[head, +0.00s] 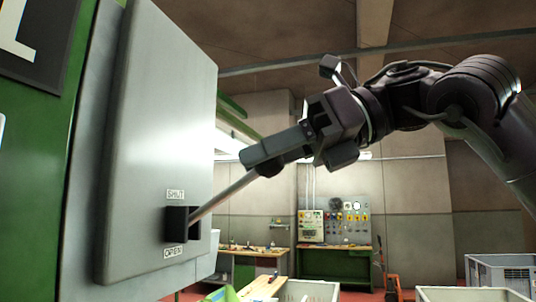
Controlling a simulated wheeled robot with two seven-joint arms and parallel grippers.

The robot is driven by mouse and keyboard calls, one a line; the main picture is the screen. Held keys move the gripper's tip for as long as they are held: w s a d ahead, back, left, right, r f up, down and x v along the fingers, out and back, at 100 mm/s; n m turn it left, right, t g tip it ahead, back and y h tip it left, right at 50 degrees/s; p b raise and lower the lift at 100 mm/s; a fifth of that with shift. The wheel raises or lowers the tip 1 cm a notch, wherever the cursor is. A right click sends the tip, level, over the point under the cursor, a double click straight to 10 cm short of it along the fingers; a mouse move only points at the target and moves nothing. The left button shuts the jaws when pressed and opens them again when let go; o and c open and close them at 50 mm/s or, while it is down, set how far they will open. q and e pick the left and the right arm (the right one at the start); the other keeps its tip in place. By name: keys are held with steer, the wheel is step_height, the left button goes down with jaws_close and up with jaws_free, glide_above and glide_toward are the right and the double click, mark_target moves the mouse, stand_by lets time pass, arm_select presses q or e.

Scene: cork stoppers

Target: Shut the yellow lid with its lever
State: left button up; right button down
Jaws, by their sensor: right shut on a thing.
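The lever (226,196) is a pale metal rod. It sticks out of a dark socket (177,224) on a grey panel and slants up and to the right. A "SHUT" label (175,194) is above the socket and an "OPEN" label (174,251) is below it. My right gripper (264,160) comes in from the right and is shut on the lever's outer end, which its fingers partly hide. I cannot make out the yellow lid in this view. My left gripper is not in view.
The grey panel (160,130) stands on a green housing (35,180) at the left. Workbenches (335,264) and a tool board (357,221) stand far behind. Grey crates (498,270) are at the lower right. The space right of the panel, beneath my arm, looks open.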

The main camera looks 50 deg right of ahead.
steer(key=shift+f, duration=0.1)
steer(key=c, duration=1.1)
jaws_free()
steer(key=shift+s+d+r, duration=0.2)
steer(key=shift+s+d, duration=0.2)
steer(key=b+v, duration=0.1)
steer(key=v, duration=0.5)
steer(key=shift+s+d, duration=0.2)
steer(key=shift+s, duration=0.1)
steer(key=shift+r, duration=0.1)
